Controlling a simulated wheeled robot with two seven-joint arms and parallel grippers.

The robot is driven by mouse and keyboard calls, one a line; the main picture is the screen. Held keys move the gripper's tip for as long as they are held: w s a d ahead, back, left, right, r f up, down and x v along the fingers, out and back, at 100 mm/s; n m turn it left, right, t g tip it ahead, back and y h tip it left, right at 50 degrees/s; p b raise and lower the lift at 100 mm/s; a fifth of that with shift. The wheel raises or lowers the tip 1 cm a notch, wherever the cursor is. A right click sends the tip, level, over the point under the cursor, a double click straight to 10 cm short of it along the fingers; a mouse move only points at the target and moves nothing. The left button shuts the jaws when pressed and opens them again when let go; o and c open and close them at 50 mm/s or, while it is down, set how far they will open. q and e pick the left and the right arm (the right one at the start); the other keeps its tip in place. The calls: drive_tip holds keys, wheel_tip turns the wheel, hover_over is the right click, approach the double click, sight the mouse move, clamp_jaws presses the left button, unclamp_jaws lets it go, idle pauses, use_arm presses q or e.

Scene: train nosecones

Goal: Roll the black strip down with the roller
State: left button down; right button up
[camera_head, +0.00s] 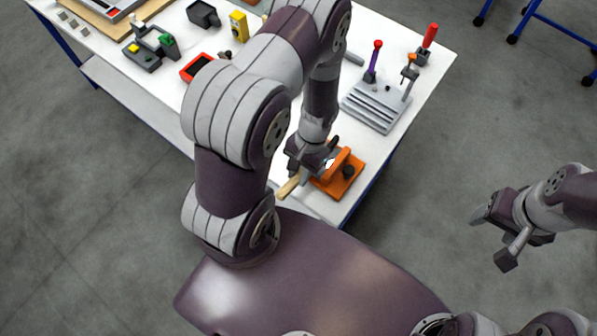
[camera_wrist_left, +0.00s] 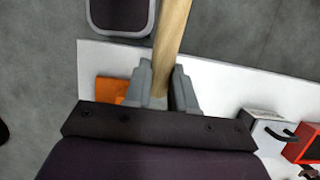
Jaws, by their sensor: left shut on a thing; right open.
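My left gripper (camera_head: 308,160) is shut on a light wooden handle (camera_head: 288,187), which looks like the roller's handle. It is over the table's near right corner, next to an orange stand (camera_head: 340,182). In the left wrist view, the wooden handle (camera_wrist_left: 173,38) runs up between the two grey fingers of the left gripper (camera_wrist_left: 166,85). The roller's head is hidden in both views. My right gripper (camera_head: 500,235) is open and empty over the floor at the right, clear of the table. I cannot make out the black strip.
A grey fixture with levers (camera_head: 376,106) stands on the table behind the orange stand. A red tray (camera_head: 196,67), a yellow device (camera_head: 239,26), a black bin (camera_head: 203,14) and a grey-green device (camera_head: 150,48) stand farther left. My left arm covers much of the middle table.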

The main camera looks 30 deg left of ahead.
use_arm(q)
drive_tip(key=shift+w, duration=0.4)
drive_tip(key=shift+w, duration=0.1)
idle(0.4)
drive_tip(key=shift+w, duration=0.45)
drive_tip(key=shift+w, duration=0.1)
idle(1.0)
drive_tip(key=shift+w+d, duration=0.1)
drive_tip(key=shift+w, duration=0.35)
idle(0.5)
drive_tip(key=shift+w, duration=0.6)
drive_tip(key=shift+w, duration=0.15)
idle(0.9)
drive_tip(key=shift+w+d, duration=0.1)
drive_tip(key=shift+w, duration=0.3)
